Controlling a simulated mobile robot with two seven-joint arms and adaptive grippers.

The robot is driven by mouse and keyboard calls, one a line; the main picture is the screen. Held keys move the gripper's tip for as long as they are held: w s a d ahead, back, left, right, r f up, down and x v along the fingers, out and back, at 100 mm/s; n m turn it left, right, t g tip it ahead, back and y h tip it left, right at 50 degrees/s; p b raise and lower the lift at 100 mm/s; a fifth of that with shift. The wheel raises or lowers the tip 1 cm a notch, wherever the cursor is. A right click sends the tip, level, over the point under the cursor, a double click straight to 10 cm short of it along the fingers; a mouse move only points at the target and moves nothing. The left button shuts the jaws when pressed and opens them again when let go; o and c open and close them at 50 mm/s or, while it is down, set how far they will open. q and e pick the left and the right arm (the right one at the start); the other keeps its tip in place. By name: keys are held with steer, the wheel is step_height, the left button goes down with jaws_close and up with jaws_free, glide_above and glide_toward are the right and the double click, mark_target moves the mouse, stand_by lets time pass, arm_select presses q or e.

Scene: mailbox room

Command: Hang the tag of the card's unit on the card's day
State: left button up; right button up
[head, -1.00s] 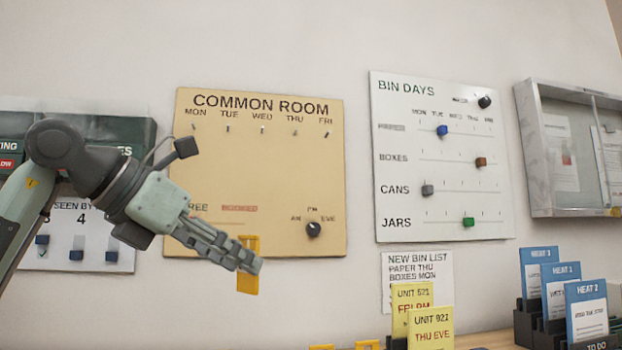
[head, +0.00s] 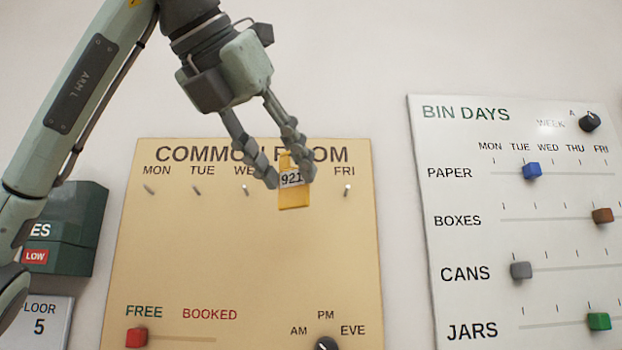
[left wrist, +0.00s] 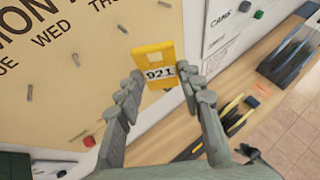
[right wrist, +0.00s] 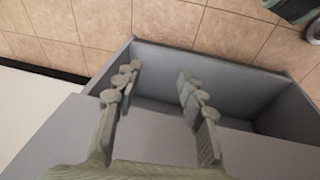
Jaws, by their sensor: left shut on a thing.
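My left gripper (head: 291,182) is shut on the yellow tag (head: 293,200) marked 921, in front of the COMMON ROOM board (head: 245,250). The tag hangs upright where the THU column lies and hides the THU label and peg in the head view. Bare pegs show under MON (head: 149,189), TUE (head: 197,190), WED (head: 245,190) and FRI (head: 347,190). In the left wrist view the tag (left wrist: 156,62) is between the fingertips, its top slot clear. I cannot tell whether a peg is through it. My right gripper (right wrist: 158,80) is open and empty over a grey open box (right wrist: 230,85).
The board has a red slider (head: 137,337) at FREE and a dark dial (head: 327,345) below. The BIN DAYS board (head: 470,240) with coloured sliders is to the right. A wooden ledge (left wrist: 180,130) with card holders (left wrist: 290,55) lies below.

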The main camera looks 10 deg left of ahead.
mark_target(286, 177)
arm_select(q)
steer(key=shift+w+d+r, duration=0.1)
steer(key=shift+w, duration=0.25)
arm_select(e)
steer(key=shift+w+d, duration=0.1)
steer(key=shift+w, duration=0.15)
arm_select(q)
steer(key=shift+w, duration=0.15)
arm_select(e)
steer(key=shift+s+f, duration=0.1)
